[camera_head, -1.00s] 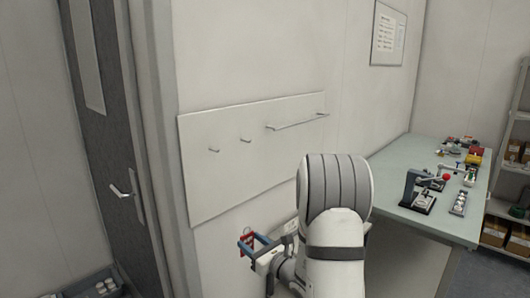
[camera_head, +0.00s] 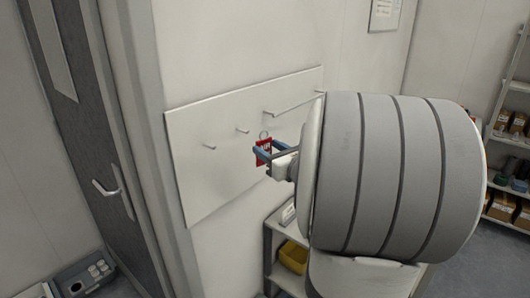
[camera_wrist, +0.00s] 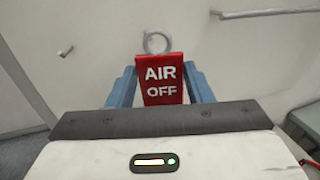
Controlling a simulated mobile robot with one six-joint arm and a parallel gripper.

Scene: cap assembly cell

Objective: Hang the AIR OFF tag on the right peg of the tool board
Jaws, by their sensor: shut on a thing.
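The red AIR OFF tag (camera_wrist: 163,80) is upright between the blue fingers of my gripper (camera_wrist: 160,88), with its metal ring (camera_wrist: 157,42) on top and its lettering facing the wrist camera. In the head view, my gripper (camera_head: 266,152) holds the tag (camera_head: 263,150) in front of the white tool board (camera_head: 215,184). The board has two short pegs, a left peg (camera_head: 209,147) and a right peg (camera_head: 242,131). The tag is to the right of and slightly below the right peg, and its ring is apart from it. One peg (camera_wrist: 66,51) shows at the left in the wrist view.
A long bar (camera_head: 296,104) sticks out on the board's right side, above the tag; it also shows in the wrist view (camera_wrist: 265,13). A small shelf with a yellow bin (camera_head: 293,257) stands below. A door (camera_head: 85,130) is at left.

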